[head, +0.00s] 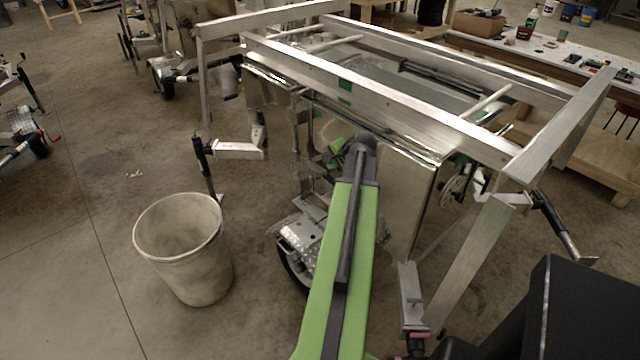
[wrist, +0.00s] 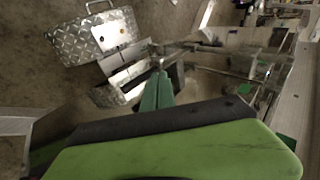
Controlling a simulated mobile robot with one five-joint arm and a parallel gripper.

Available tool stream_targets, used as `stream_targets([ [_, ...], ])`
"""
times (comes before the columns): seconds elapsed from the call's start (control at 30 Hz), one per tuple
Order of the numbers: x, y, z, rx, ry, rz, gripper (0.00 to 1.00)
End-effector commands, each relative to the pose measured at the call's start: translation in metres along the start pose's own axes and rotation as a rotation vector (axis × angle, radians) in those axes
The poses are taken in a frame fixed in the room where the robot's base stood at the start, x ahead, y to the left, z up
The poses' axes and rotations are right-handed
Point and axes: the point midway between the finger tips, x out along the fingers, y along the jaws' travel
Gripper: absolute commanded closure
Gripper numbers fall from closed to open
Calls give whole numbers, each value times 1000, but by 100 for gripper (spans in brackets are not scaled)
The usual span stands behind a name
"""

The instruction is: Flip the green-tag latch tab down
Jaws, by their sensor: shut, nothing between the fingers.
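My gripper (wrist: 158,76) shows in the wrist view as two green fingers pressed together, with nothing between them. Its tips are by a narrow metal bracket edge (wrist: 172,68) of the trailer; I cannot tell whether they touch. In the head view my green and black arm reaches to the trailer's side and largely hides the gripper. Green patches show on the trailer's upper rail (head: 345,84) in the head view, and a green patch (wrist: 285,144) shows at the right of the wrist view. I cannot make out the latch tab or which patch is its tag.
An aluminium frame trailer (head: 390,105) fills the centre. A pale bin (head: 185,250) stands on the floor at left. A diamond-plate box (wrist: 92,36) shows at the wrist view's upper left. A cluttered workbench (head: 560,55) is at back right.

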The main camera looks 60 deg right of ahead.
Motion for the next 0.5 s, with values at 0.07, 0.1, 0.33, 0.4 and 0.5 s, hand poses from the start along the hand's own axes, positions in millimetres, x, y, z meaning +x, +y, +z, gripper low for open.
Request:
stream_targets([
  [0.07,-2,4,-8,19,10,-5,100],
  [0.1,-2,4,-8,20,11,-6,100],
  [0.33,-2,4,-7,17,10,-4,100],
  [0.4,-1,4,-7,16,10,-4,100],
  [0.5,6,5,-8,16,10,-3,100],
])
